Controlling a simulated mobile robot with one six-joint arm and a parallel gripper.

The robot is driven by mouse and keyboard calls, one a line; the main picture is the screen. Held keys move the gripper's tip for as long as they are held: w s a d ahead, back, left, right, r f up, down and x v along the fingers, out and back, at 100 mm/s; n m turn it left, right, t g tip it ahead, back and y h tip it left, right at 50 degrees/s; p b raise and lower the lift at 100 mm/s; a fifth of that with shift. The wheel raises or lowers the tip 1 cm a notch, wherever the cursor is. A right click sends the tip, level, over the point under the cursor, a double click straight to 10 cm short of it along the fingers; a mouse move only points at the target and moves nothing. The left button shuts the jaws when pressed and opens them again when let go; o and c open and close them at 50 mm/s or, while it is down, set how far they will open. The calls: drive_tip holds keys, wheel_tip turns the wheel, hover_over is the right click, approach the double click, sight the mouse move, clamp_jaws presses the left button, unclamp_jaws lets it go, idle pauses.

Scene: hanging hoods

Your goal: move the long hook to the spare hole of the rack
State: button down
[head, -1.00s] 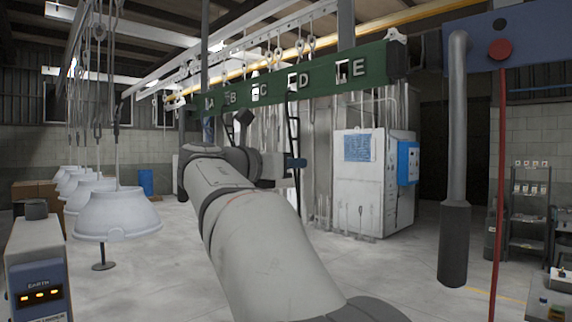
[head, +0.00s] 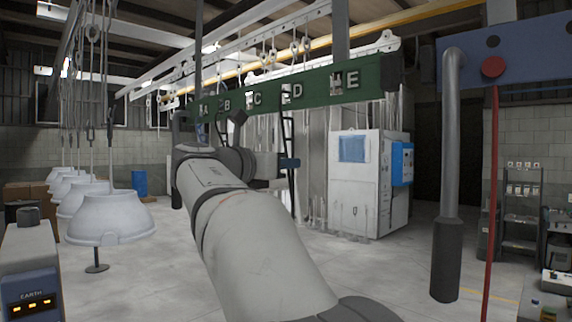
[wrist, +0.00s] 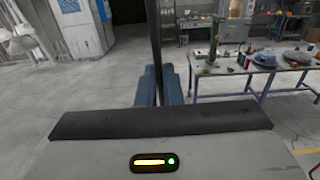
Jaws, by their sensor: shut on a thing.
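My gripper (head: 290,163) has blue fingers and reaches out just below a green bar lettered A to E (head: 372,80), which looks like the rack. In the wrist view the blue fingers (wrist: 157,88) are shut on a thin dark upright rod, which I take for the long hook (wrist: 157,40). In the head view the dark rod (head: 288,128) runs up toward the bar near D and hangs below the fingers. I cannot tell whether its top touches the bar. Slots show beside the letters. Which hole is spare is unclear.
A thick grey hooked rod (head: 447,180) and a red line (head: 492,170) hang near a blue beam (head: 535,50) at right. A workbench (wrist: 235,85) stands behind. Open floor lies between.

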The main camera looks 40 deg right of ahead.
drive_tip(key=shift+r, duration=0.4)
drive_tip(key=shift+a, duration=0.2)
drive_tip(key=shift+s+a+p, duration=0.15)
drive_tip(key=shift+a+p, duration=0.25)
drive_tip(key=shift+a, duration=1.3)
drive_tip(key=a+p, duration=0.2)
drive_tip(key=a, duration=0.7)
drive_tip(key=shift+s+a+r, duration=0.15)
drive_tip(key=shift+s+a, duration=0.25)
